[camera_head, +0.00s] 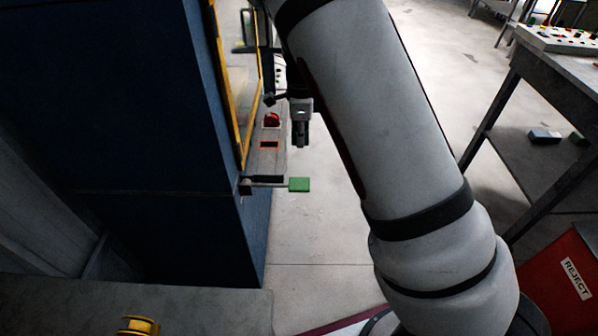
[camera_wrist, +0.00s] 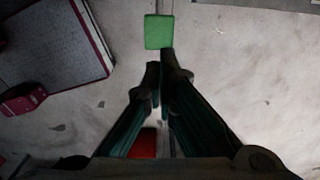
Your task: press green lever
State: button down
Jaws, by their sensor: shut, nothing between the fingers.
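The green lever (camera_head: 299,184) is a flat green tab on the end of a thin rod that sticks out from the side of the blue machine. My gripper (camera_head: 301,145) points down in the head view and appears above the green tab in the picture. In the wrist view, the green tab (camera_wrist: 159,32) lies just beyond my fingertips (camera_wrist: 161,75). The fingers are shut and empty. A gap shows between the fingers and the tab in the head view; I cannot tell the exact height difference.
The blue machine (camera_head: 130,110) with a yellow-framed door (camera_head: 242,130) stands left of my gripper. A red knob (camera_head: 272,119) sits on its side ledge. A grey table (camera_head: 570,68) and a red reject bin (camera_head: 560,285) are at right. Clear floor lies between.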

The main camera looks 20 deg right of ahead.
aim_at(300, 182)
jog(key=shift+w+f, duration=0.2)
jog(key=shift+f, duration=0.05)
jog(key=shift+f, duration=0.15)
notch_tip(300, 182, down, 14)
jog(key=shift+r, duration=0.15)
dwell(0.5)
jog(key=shift+d, duration=0.1)
